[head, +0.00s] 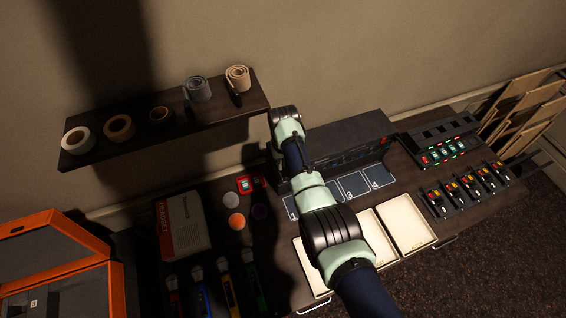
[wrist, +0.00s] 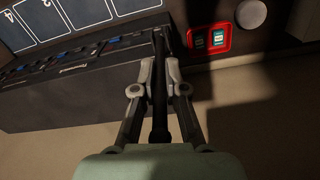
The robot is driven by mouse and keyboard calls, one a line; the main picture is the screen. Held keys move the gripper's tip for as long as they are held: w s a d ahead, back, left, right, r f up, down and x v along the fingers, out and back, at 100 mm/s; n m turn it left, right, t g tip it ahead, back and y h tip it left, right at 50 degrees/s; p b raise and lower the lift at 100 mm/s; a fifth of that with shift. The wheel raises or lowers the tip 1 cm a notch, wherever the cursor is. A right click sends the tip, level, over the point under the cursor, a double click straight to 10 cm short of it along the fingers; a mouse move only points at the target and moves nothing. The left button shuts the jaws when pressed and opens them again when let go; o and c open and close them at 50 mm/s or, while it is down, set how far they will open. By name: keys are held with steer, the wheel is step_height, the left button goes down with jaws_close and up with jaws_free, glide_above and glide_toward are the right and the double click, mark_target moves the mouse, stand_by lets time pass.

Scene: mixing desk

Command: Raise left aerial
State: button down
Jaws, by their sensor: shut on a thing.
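The left aerial (wrist: 159,117) shows in the wrist view as a thin dark rod. It runs between my fingers, beside the end of the dark receiver box (wrist: 70,95). My gripper (wrist: 159,68) is shut on the rod. The rod extends beyond the fingers toward the wrist. Its foot is dark and hard to make out. In the head view the receiver box (head: 345,147) stands at the back of the desk, partly behind my arm. My gripper and the left aerial cannot be made out clearly there.
A red holder with small cards (wrist: 210,40) lies close beside the box end, with a white disc (wrist: 251,14) near it. In the head view, numbered pads (head: 377,178) and cream trays (head: 408,225) lie in front. A shelf with rolls (head: 225,112) hangs back left.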

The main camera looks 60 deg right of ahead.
steer(key=shift+f, duration=0.1)
steer(key=c, duration=1.2)
jaws_free()
step_height(320, 180, up, 12)
steer(key=shift+r, duration=0.1)
